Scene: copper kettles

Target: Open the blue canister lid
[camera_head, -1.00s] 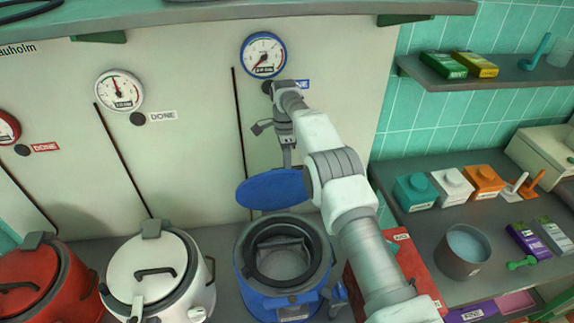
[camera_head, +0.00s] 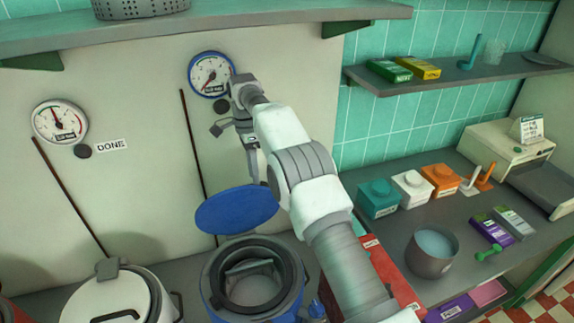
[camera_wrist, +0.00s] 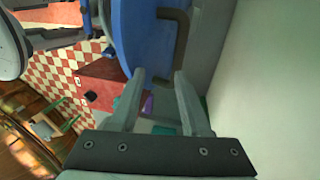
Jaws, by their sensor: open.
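The blue canister (camera_head: 255,275) stands at the lower middle of the head view. Its round blue lid (camera_head: 237,209) is raised and tilted up behind the dark rim, so the mouth is uncovered. In the wrist view the lid (camera_wrist: 140,35) is a blue surface with a dark handle (camera_wrist: 176,40) just beyond my fingers. My gripper (camera_wrist: 157,80) has its two fingers apart with nothing between them. In the head view my gripper (camera_head: 252,165) is above and behind the lid, near the wall. I cannot tell whether a finger touches the lid.
A white canister (camera_head: 120,290) stands to the left. A red box (camera_head: 395,275) is at the right, partly behind my arm. The counter (camera_head: 390,225) holds a grey pot (camera_head: 432,250) and several small boxes. A gauge (camera_head: 211,74) hangs on the wall behind my gripper.

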